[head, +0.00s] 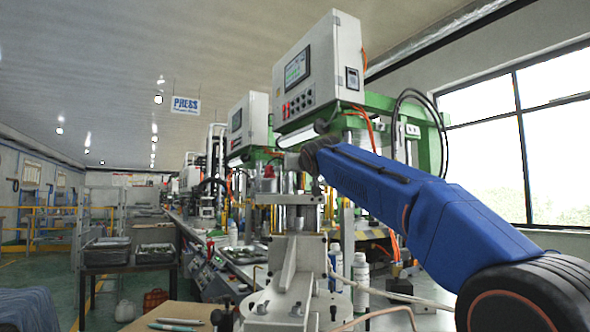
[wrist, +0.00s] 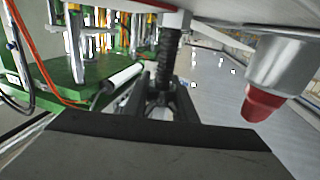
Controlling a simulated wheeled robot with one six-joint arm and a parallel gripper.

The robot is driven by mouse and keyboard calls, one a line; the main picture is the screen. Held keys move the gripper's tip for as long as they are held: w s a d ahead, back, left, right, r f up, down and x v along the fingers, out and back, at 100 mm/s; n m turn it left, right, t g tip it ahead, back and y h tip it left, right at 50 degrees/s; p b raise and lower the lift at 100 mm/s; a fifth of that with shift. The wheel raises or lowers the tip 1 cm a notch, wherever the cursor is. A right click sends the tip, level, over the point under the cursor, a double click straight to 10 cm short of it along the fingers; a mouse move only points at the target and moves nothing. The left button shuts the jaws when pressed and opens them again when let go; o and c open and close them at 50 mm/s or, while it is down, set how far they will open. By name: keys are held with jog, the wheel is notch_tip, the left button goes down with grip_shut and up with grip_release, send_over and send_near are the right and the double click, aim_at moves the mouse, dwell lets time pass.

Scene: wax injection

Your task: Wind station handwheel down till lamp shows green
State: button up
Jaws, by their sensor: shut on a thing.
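The station (head: 297,260) is a grey metal fixture on the bench in the middle of the head view. My gripper (wrist: 160,103) shows in the wrist view as dark fingers shut at the station's top, around a part of the handwheel that is mostly hidden. A dark threaded spindle (wrist: 168,62) runs up beyond the fingers. A red cap on a grey cylinder (wrist: 262,106), which looks like the lamp, shows at the right of the wrist view; it is red, not green. In the head view my blue arm reaches in from the right, and the handwheel is hard to make out.
Green presses with a grey control box (head: 318,70) stand close behind the station. White bottles (head: 361,272) and hoses stand to its right. Pens (head: 178,324) lie on a board at the front. A dark side table (head: 130,268) with trays is at the left, beyond an open aisle.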

jog(key=shift+m+h, duration=0.5)
jog(key=shift+h, duration=0.3)
jog(key=shift+w+d+m+t+h, duration=0.1)
jog(key=shift+d+m+t+h, duration=0.15)
jog(key=shift+m+t+h, duration=0.35)
jog(key=shift+d+m+h, duration=0.15)
jog(key=shift+m+h, duration=0.25)
jog(key=shift+h, duration=0.35)
jog(key=shift+d+m+h, duration=0.15)
jog(key=shift+m+h, duration=0.25)
jog(key=shift+h, duration=0.35)
jog(key=o, duration=0.9)
jog(key=shift+o, duration=0.2)
jog(key=s, duration=1.7)
jog(key=shift+s+d, duration=0.2)
